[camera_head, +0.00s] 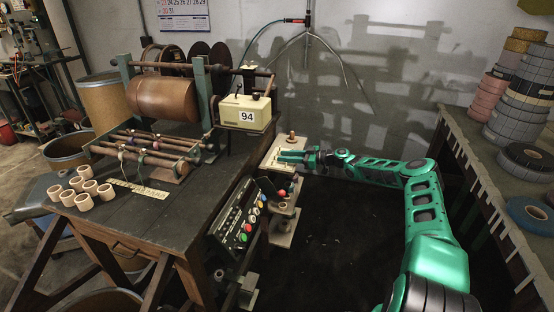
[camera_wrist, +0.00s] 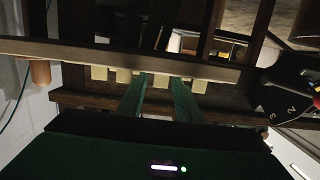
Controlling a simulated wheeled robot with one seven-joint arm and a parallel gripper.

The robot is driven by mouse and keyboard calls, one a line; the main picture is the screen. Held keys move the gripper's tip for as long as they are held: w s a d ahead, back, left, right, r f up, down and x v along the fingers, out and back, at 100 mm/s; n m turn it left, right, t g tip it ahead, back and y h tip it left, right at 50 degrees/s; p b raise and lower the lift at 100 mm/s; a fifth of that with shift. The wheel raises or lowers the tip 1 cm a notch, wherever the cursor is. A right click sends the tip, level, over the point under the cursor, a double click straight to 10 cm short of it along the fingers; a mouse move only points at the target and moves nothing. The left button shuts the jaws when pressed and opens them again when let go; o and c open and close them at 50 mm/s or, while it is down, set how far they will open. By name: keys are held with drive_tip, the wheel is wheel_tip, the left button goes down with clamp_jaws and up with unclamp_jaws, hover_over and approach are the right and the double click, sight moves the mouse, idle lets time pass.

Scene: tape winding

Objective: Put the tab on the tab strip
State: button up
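In the wrist view, several pale cream tabs (camera_wrist: 123,75) stand in a row along the lower edge of a long wooden bar (camera_wrist: 60,50), which may be the tab strip. The two green fingers of my gripper (camera_wrist: 159,80) point at this row. They stand apart, with one tab (camera_wrist: 160,82) showing between the tips; I see no clear contact with it. In the head view, my gripper (camera_head: 282,156) is at the pale board (camera_head: 272,161) beside the bench. The fingers cover part of the board, and the tabs are too small to tell apart there.
A brass-coloured peg (camera_head: 291,137) stands behind my gripper. A control box with coloured buttons (camera_head: 240,219) is at the bench's right edge, and its dial (camera_wrist: 290,90) shows at right in the wrist view. The workbench (camera_head: 140,215) is left; a shelf with tape rolls (camera_head: 527,155) is right.

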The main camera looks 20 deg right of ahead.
drive_tip(key=v, duration=0.7)
drive_tip(key=s+a+r+g+h, duration=0.55)
drive_tip(key=s+a+g, duration=0.25)
drive_tip(key=s+a, duration=0.4)
drive_tip(key=s+d+r+m+g+h, duration=0.1)
drive_tip(key=s+d+r+m+h, duration=0.2)
drive_tip(key=s+r, duration=0.5)
drive_tip(key=s+d+r+m+h, duration=0.2)
drive_tip(key=s+r+m, duration=0.15)
drive_tip(key=s, duration=0.95)
drive_tip(key=s+d+r+m+g+h, duration=0.1)
drive_tip(key=s+d+r+m+h, duration=0.25)
drive_tip(key=s+r, duration=0.45)
drive_tip(key=s+m+y, duration=0.1)
drive_tip(key=s+m, duration=0.6)
drive_tip(key=s, duration=1.5)
drive_tip(key=shift+a+f, duration=0.25)
drive_tip(key=shift+a, duration=0.05)
